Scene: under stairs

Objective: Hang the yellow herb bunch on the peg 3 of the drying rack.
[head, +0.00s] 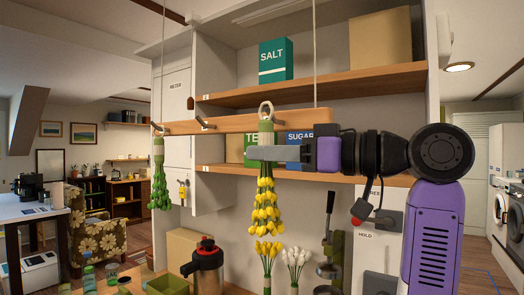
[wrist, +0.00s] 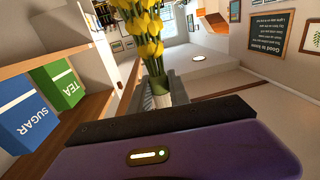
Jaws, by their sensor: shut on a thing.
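The yellow herb bunch (head: 265,205) hangs flowers down in my gripper (head: 265,153), which is shut on its green wrapped stem. Its pale loop (head: 266,108) stands above the gripper, in front of the upper right part of the drying rack (head: 235,123), a wooden bar hung on cords. No peg shows at the loop, and I cannot tell whether it is around one. A bare peg (head: 205,122) sticks out mid-bar. A green bunch (head: 159,175) hangs at the bar's left end. In the wrist view the yellow flowers (wrist: 145,35) rise from between my gripper's fingers (wrist: 165,90).
Behind the rack are shelves with a salt box (head: 276,60), tea box (head: 235,149) and sugar box (head: 299,137). Below stand another yellow bunch (head: 269,253), a white bunch (head: 295,257) and a steel pot (head: 206,265). Space left of the held bunch is clear.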

